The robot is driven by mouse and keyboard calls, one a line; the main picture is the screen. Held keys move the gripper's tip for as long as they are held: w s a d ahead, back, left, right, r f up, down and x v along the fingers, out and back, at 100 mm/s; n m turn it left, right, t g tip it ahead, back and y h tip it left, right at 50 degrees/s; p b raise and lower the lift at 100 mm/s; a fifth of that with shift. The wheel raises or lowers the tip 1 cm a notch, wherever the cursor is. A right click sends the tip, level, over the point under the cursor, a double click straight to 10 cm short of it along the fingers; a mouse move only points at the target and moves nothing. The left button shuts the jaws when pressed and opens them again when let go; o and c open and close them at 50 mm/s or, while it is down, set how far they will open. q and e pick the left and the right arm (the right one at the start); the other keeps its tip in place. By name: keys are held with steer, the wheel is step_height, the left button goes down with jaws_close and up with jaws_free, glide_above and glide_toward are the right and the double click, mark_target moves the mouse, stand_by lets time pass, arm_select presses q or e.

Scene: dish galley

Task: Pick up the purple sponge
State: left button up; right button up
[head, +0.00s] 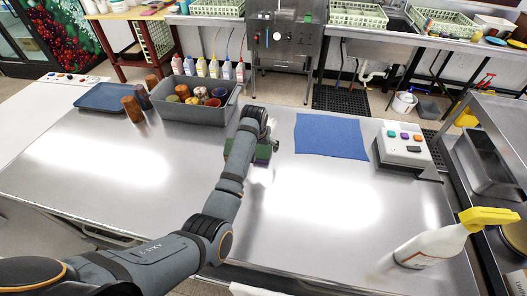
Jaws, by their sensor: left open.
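My left arm reaches in from the lower left across the metal table. Its gripper (264,132) is at the far end of the arm, just behind the sponge area, open; its fingertips are mostly hidden by my wrist. The purple sponge (263,153) shows on the right of my wrist, with a green part to the left of the wrist. My forearm covers its middle, and I cannot tell whether the fingers touch it. My right gripper is not in view.
A grey bin (190,110) of cups stands behind left, with brown cups and a blue tray (102,97) beside it. A blue cloth (330,136) lies right of my gripper. A button box (403,145) and a yellow-topped spray bottle (432,246) stand at the right. The table's front centre is clear.

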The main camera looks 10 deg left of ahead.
mark_target(263, 151)
arm_select(q)
steer(key=shift+p+x, duration=0.4)
steer(key=shift+x, duration=0.4)
steer(key=x, duration=0.3)
steer(key=shift+w+f, duration=0.3)
steer(key=shift+s, duration=0.1)
steer(key=shift+c, duration=1.1)
steer(key=c, duration=0.5)
steer(key=shift+c, duration=0.5)
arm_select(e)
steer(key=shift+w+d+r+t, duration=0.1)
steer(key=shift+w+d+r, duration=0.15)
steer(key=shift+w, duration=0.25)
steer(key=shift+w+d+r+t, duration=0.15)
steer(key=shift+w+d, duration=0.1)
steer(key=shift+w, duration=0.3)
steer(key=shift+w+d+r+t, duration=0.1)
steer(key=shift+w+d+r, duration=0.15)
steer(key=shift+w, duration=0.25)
